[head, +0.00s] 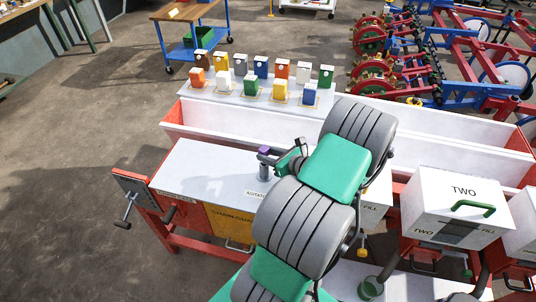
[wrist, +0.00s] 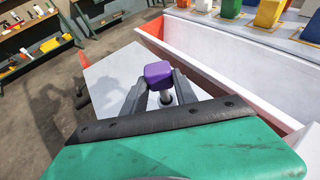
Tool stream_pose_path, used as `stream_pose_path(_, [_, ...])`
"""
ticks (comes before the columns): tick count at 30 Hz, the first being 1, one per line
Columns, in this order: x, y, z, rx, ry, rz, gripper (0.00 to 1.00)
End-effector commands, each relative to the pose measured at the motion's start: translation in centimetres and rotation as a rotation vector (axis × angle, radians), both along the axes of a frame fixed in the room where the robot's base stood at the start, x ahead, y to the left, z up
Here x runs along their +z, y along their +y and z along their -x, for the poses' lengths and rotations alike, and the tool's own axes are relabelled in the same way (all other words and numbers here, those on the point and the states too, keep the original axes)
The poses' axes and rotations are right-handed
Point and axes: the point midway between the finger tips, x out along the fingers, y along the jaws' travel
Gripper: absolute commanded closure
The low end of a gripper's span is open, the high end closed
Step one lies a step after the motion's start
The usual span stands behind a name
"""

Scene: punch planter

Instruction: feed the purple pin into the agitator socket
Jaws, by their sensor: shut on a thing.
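The purple pin has a block-shaped purple head (wrist: 158,75), held between the fingertips of my gripper (wrist: 156,88) in the wrist view. A grey metal cylinder (wrist: 166,97) shows just below the head; I cannot tell how much of it is pin and how much is socket. In the head view the purple head (head: 265,150) is above a grey upright post (head: 266,170) on the pale panel, beside the AGITATOR label (head: 257,194). My gripper (head: 279,157) reaches it from the right. The pin looks upright; its lower end and seating depth are hidden.
Several colored blocks (head: 251,84) stand on a grey shelf behind the long white-walled trough (head: 240,122). A white box marked TWO (head: 463,190) is at right. A crank (head: 125,216) sticks out at left. The panel left of the post is clear.

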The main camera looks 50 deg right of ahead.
Motion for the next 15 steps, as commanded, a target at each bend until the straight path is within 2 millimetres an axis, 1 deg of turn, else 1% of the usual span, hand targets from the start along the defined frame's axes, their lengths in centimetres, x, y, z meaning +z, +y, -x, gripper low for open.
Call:
stream_pose_path(8, [-0.79, 0.00, -0.01, 0.000, 0.000, 0.000, 1.00])
stream_pose_path(9, [-0.70, -0.01, -0.01, 0.000, 0.000, 0.000, 0.64])
stream_pose_path(15, [-0.73, 0.01, 0.01, 0.000, 0.000, -0.001, 0.47])
